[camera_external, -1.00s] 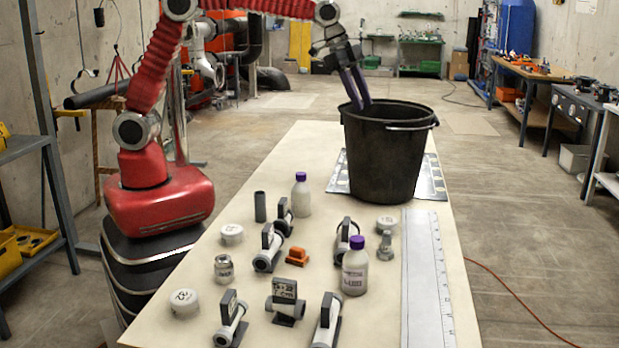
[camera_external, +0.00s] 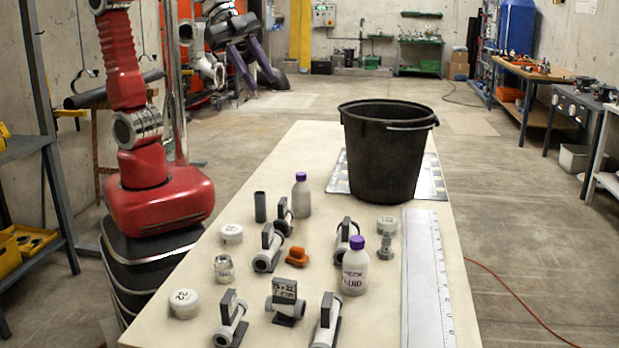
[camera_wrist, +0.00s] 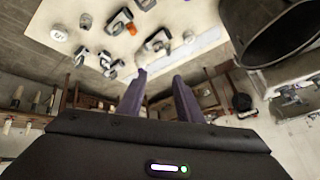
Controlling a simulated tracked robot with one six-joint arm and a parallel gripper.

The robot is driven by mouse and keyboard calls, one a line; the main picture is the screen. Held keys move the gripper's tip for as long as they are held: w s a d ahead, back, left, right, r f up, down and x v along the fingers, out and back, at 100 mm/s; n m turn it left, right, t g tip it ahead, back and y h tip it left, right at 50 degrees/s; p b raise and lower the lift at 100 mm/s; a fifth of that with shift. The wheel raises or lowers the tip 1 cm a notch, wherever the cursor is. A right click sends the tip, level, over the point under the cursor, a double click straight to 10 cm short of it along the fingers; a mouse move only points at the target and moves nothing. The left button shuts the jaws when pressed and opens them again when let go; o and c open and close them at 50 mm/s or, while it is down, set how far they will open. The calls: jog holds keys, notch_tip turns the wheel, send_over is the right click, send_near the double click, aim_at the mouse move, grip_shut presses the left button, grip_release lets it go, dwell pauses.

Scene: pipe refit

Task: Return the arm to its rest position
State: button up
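My gripper (camera_external: 262,82) hangs in the air beyond the left far edge of the table, left of the black bucket. Its two purple fingers are apart with nothing between them. The wrist view also shows both fingers of my gripper (camera_wrist: 160,76) spread and empty. My arm's upper links stand nearly vertical above my red base, partly cut off by the top of the external view. The black bucket (camera_external: 386,155) stands upright at the table's far end; its inside bottom is hidden. Its dark opening also shows in the wrist view (camera_wrist: 282,35).
The table (camera_external: 235,325) carries several pipe fittings, white caps, two purple-capped bottles (camera_external: 355,268), an orange part (camera_external: 296,257) and a ruler (camera_external: 426,280). A grey shelf (camera_external: 30,145) stands at left. The floor right of the table is mostly clear.

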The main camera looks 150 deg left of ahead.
jog(key=s+d+f+h, duration=0.1)
jog(key=s+d+f, duration=0.5)
jog(key=d, duration=0.4)
jog(key=s+d+f+h, duration=0.2)
jog(key=s+d+f, duration=0.4)
jog(key=s+d, duration=0.2)
jog(key=shift+s+d+f+g, duration=0.15)
jog(key=shift+s+d+g, duration=0.25)
jog(key=shift+d, duration=0.85)
dwell(4.9)
